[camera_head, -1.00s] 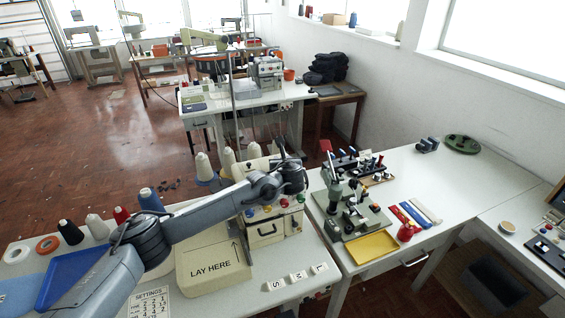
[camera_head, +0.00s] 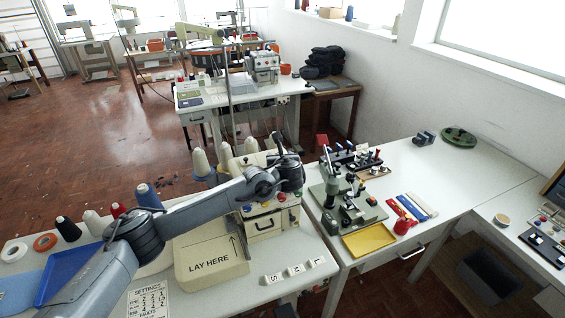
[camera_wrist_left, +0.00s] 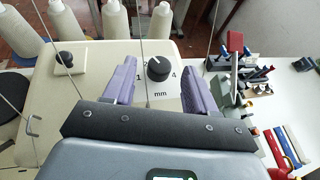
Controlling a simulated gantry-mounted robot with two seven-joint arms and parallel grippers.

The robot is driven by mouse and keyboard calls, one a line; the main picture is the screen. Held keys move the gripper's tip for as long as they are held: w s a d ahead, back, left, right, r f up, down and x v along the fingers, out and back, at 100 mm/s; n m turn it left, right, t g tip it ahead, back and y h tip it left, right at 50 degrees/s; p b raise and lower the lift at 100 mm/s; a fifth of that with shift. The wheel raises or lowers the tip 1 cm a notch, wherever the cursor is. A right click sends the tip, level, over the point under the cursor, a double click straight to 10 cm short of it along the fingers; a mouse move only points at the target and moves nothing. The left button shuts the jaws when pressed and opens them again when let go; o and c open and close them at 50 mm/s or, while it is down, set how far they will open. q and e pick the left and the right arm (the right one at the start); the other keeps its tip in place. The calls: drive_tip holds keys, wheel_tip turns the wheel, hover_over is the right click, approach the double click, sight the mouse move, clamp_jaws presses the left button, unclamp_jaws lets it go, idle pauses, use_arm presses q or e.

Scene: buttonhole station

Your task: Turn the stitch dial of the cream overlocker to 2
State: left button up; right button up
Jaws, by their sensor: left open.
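The cream overlocker (camera_head: 264,222) stands on the white table in the head view, its upper part largely hidden behind my left arm. In the left wrist view its stitch dial (camera_wrist_left: 158,69) is a round black knob on the cream top, with printed numbers around it and "mm" below. A pale mark shows on the knob; I cannot tell exactly which number it points at. My left gripper (camera_wrist_left: 159,82) is open, its two purple fingers on either side of the dial with gaps visible. In the head view its wrist (camera_head: 289,172) is over the machine. My right gripper is not in view.
A second black knob (camera_wrist_left: 65,60) sits on the machine's left. Thread cones (camera_head: 201,163) stand behind, and thin threads cross the wrist view. A "LAY HERE" block (camera_head: 211,262) and a settings card (camera_head: 148,301) lie left. A green fixture (camera_head: 345,205) and yellow tray (camera_head: 369,240) stand right.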

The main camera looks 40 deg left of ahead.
use_arm(q)
drive_tip(key=v, duration=0.8)
drive_tip(key=shift+s+d+p, duration=0.2)
drive_tip(key=shift+s+p, duration=0.1)
drive_tip(key=shift+p, duration=0.1)
drive_tip(key=shift+r, duration=0.1)
